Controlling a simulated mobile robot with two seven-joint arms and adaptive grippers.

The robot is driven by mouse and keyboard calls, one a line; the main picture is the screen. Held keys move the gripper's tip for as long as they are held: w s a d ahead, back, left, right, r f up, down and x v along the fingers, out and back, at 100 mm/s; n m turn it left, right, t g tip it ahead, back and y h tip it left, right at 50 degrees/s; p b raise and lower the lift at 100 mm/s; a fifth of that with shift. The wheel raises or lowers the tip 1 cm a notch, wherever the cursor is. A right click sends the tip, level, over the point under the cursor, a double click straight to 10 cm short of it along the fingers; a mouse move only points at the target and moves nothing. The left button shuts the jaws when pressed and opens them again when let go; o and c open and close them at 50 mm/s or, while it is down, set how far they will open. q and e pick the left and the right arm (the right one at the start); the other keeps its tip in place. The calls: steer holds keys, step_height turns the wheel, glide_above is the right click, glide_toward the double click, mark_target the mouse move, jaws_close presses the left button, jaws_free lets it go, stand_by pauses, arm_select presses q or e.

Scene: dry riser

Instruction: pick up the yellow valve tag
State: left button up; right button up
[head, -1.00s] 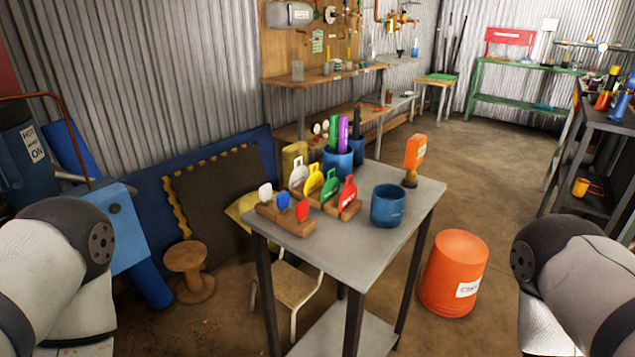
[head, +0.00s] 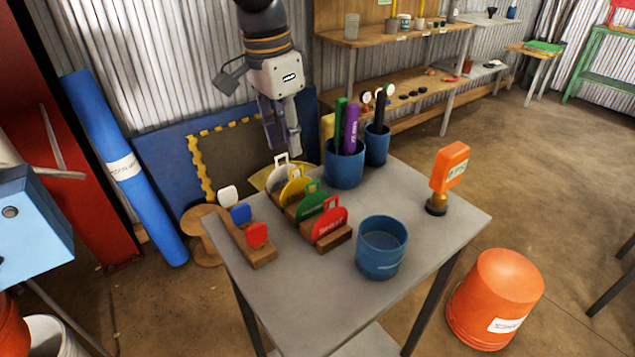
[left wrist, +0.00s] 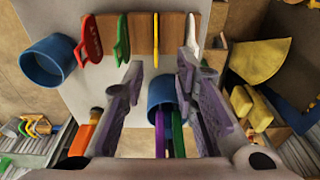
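The yellow valve tag (head: 293,187) stands upright in a wooden rack (head: 333,240) on the grey table, between the white tag (head: 281,170) and the green tag (head: 313,203). A red tag (head: 331,222) stands at the rack's near end. My left gripper (head: 283,148) points down behind and above the rack's far end, open and empty. In the left wrist view, the yellow tag (left wrist: 156,35) shows edge-on, ahead of and between the open fingertips of my left gripper (left wrist: 160,64), not touched by them. My right gripper is not in view.
A blue cup with green and purple markers (head: 344,165) stands close beside the gripper. The table's front is clear.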

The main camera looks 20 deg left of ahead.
mark_target(296, 179)
arm_select(q)
steer(key=f, duration=0.7)
steer(key=w+d+f, duration=0.1)
steer(key=f, duration=0.2)
steer(key=shift+f+b, duration=0.3)
steer(key=shift+f, duration=0.05)
jaws_close()
